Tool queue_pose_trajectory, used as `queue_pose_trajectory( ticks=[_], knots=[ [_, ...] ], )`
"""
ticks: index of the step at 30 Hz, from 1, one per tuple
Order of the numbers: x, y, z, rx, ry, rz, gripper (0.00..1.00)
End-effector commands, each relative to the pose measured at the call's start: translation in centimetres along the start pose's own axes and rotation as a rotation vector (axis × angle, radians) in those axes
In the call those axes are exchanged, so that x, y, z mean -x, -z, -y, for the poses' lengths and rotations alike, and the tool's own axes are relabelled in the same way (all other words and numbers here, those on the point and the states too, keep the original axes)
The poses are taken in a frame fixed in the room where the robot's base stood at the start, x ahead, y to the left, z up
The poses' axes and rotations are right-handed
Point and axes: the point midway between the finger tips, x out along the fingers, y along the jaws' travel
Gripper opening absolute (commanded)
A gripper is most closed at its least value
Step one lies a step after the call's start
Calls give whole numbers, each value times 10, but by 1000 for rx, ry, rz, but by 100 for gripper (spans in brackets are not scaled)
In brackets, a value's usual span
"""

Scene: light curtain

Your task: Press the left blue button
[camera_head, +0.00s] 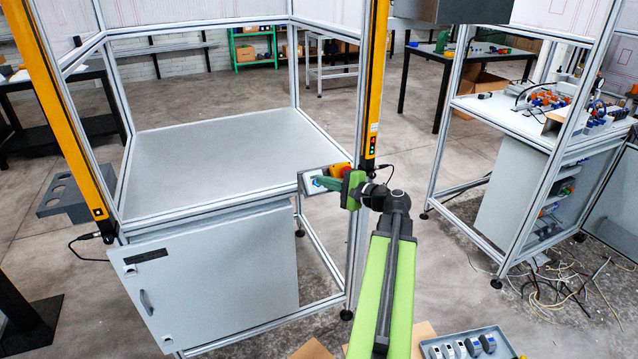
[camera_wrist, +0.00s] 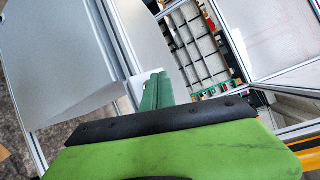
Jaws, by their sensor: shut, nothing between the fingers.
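A pale grey button box (camera_head: 307,187) is mounted at the front right post of the curtain frame. A small bit of blue (camera_head: 316,181) shows on its face right at my fingertips; I cannot tell a left button from any other. My gripper (camera_head: 323,182) is shut and empty, its green fingers pointing left over the box face. Whether the tips touch the blue part cannot be told. In the wrist view the shut fingers (camera_wrist: 156,80) lie over the white box (camera_wrist: 137,88), and they hide most of its face.
A yellow and red stop button (camera_head: 340,170) sits just behind my fingers. Yellow light curtain posts (camera_head: 374,80) stand on both sides of the grey table (camera_head: 205,155). A tray (camera_head: 470,345) of parts lies at the bottom right. Loose cables (camera_head: 560,290) lie on the floor.

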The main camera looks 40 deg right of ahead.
Motion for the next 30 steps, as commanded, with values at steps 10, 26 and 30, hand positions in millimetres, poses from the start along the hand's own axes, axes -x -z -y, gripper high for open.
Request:
queue_pose_trajectory(
  ticks=[10, 26, 30],
  knots=[
    [0, 0, 0, 0, 0, 0, 0],
    [-8, 4, -4, 0, 0, 0, 0],
    [-8, 4, -4, 0, 0, 0, 0]
  ],
)
